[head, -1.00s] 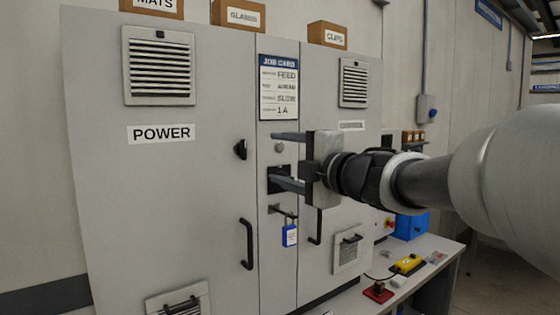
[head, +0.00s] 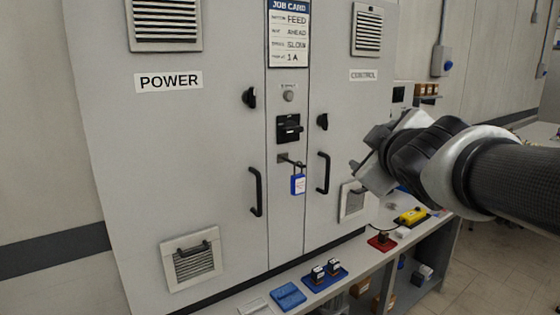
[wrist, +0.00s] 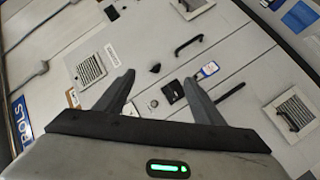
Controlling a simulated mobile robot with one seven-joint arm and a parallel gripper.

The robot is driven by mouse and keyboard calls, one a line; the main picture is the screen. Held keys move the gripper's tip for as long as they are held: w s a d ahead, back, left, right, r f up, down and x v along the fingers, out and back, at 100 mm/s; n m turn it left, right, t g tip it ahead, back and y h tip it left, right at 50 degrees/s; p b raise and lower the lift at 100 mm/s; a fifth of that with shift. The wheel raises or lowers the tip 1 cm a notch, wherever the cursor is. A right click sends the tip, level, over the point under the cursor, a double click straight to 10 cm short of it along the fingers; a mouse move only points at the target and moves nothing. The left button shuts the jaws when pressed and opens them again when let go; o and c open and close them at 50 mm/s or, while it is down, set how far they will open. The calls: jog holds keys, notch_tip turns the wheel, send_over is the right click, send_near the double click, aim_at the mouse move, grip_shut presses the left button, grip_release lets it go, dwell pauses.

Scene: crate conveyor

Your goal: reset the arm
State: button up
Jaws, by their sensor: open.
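My gripper (wrist: 160,95) is open and empty, its two dark fingers spread apart in the wrist view. In the head view my gripper (head: 362,168) is in front of the right part of the grey cabinet (head: 140,130), held clear of the black switch (head: 289,129) in its middle strip. The blue padlock (head: 298,185) hangs below that switch, and it also shows in the wrist view (wrist: 208,70). My arm comes in from the right and hides part of the wall and bench.
A bench (head: 350,272) runs along the cabinet's foot. On it are a blue tray with black parts (head: 325,277), a blue block (head: 289,296), a red base (head: 382,242) and a yellow box (head: 411,216). Black door handles (head: 256,192) stick out from the cabinet.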

jog(key=s+a+f+m+g, duration=0.3)
jog(key=s+f+m+g, duration=0.6)
jog(key=s+f, duration=1.05)
notch_tip(320, 180, up, 13)
jog(key=s+y+p, duration=0.1)
jog(key=s+p, duration=0.1)
jog(key=p, duration=1.1)
jog(key=shift+a+f+g, duration=0.15)
jog(key=shift+a+g, duration=0.05)
jog(key=shift+g, duration=0.2)
jog(key=shift+s, duration=0.1)
